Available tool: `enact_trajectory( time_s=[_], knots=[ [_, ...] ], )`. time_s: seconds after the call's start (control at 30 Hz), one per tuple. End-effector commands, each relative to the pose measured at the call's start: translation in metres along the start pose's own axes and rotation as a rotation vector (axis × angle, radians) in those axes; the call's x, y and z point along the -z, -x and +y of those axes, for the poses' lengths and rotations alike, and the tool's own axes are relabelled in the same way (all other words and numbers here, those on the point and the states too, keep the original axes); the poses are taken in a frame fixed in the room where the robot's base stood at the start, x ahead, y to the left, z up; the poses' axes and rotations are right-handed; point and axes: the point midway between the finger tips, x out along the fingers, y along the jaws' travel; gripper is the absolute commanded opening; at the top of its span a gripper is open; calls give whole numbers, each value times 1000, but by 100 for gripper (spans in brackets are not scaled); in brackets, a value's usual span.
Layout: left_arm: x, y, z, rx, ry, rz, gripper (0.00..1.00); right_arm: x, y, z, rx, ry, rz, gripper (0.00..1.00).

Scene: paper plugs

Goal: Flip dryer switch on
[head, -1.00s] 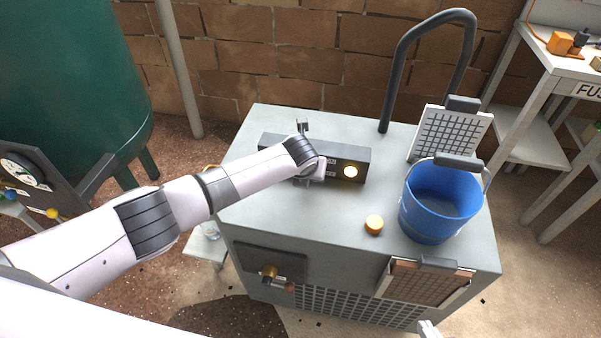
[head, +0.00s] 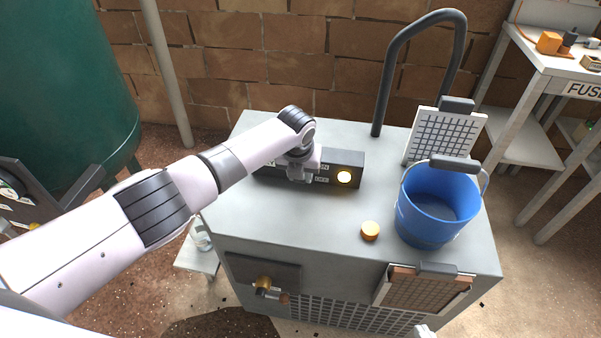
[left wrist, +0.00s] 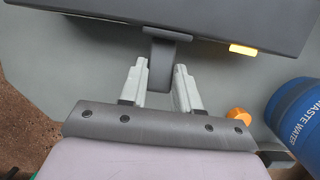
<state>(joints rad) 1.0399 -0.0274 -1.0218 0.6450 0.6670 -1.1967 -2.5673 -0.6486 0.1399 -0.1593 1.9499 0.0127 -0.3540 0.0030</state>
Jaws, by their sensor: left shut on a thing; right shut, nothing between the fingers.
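The dark control box (head: 345,160) stands on the grey dryer cabinet (head: 330,225), with a lit yellow lamp (head: 344,177) at its right. My left gripper (head: 301,174) is at the front of this box, and my wrist hides part of it. In the left wrist view a dark grey switch lever (left wrist: 165,52) hangs down from the box between the two fingertips of my left gripper (left wrist: 160,68), which is shut on it. Only a light tip of my right gripper (head: 425,330) shows at the bottom edge; it is shut and empty.
A blue bucket (head: 425,222) stands at the cabinet's right, near an orange knob (head: 370,231). A grey pipe arch (head: 388,90) and a mesh screen (head: 445,137) rise behind. A framed screen (head: 425,288) hangs at the front. A fuse table (head: 550,65) is at right.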

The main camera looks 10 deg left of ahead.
Motion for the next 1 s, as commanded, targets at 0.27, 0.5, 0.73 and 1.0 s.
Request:
enact_trajectory(
  time_s=[0.27,0.5,0.73,1.0],
  knots=[
    [1,0,0,0,1,3,57,0,0,0,0,0,0,0],
    [0,0,0,0,0,1,57,0,0,0,0,0,0,0],
    [0,15,0,1,-1,0,57,5,4,0,0,0,-1,0],
    [0,47,0,2,0,0,57,12,9,0,0,1,-1,0]
  ],
)
